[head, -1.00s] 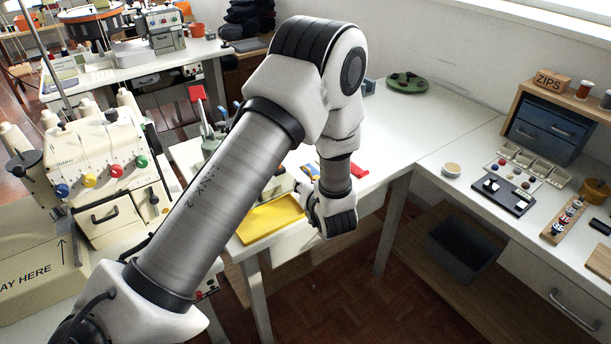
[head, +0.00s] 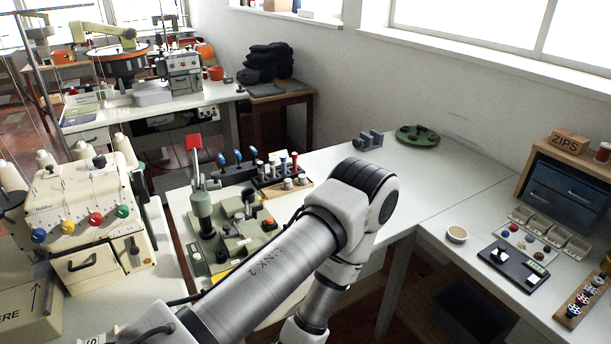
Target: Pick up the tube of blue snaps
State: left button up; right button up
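Several upright tubes stand in a dark rack (head: 279,176) at the back of the middle table. One tube is red (head: 294,161); others look grey or whitish. Just left, a black holder (head: 232,174) carries several upright pieces with blue tops (head: 238,156). I cannot tell at this size which of these is the tube of blue snaps. My arm, coming in from the lower left, crosses in front of the table, right of and nearer than the rack. Its gripper is below the picture's bottom edge. My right gripper is not in view.
A green press with a red-topped lever (head: 203,208) stands left of the rack. A cream sewing machine (head: 84,215) is at the left. A green dish (head: 417,136) and grey fixture (head: 367,141) sit at the back. The white tabletop (head: 335,150) behind my arm is bare.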

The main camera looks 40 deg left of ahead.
aim_at(284, 158)
jog(key=i+l+u, duration=0.1)
jog(key=u, duration=0.3)
jog(key=i+l+u, duration=0.15)
jog(key=u, duration=0.25)
jog(key=i+l+u, duration=0.25)
jog(key=u, duration=0.15)
jog(key=i+l+u, duration=0.15)
jog(key=u, duration=0.3)
jog(key=l+u, duration=0.1)
jog(key=u, duration=0.2)
